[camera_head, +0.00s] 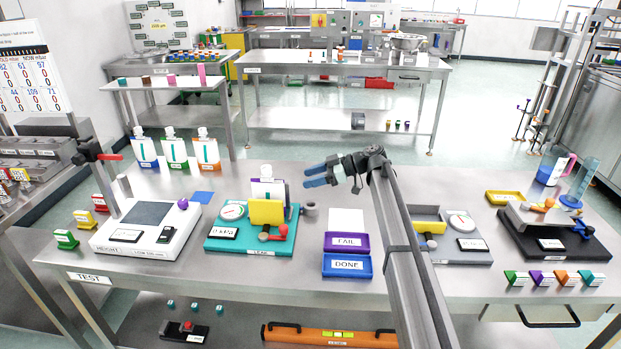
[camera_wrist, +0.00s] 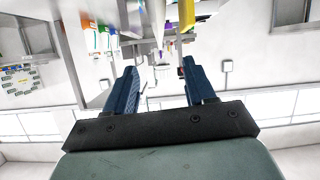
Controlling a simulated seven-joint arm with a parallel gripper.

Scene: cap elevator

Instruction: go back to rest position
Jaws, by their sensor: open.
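My gripper (camera_head: 318,177) is open and empty, held above the steel table (camera_head: 150,285) in the head view. Its blue fingers point left, near the teal leak-test station. In the wrist view my gripper (camera_wrist: 158,85) shows two blue fingers spread apart with nothing between them. That view looks inverted, with the walls and windows below. The arm runs from the bottom right of centre up to the gripper and hides part of the table behind it.
The teal station (camera_head: 230,245) holds a white pouch (camera_head: 268,190) and a yellow block. Purple FAIL (camera_head: 346,243) and blue DONE (camera_head: 347,266) trays lie centrally. A white height device (camera_head: 145,228) stands left, a grey station (camera_head: 465,245) and a black station (camera_head: 560,243) right. Pouches stand at the back left.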

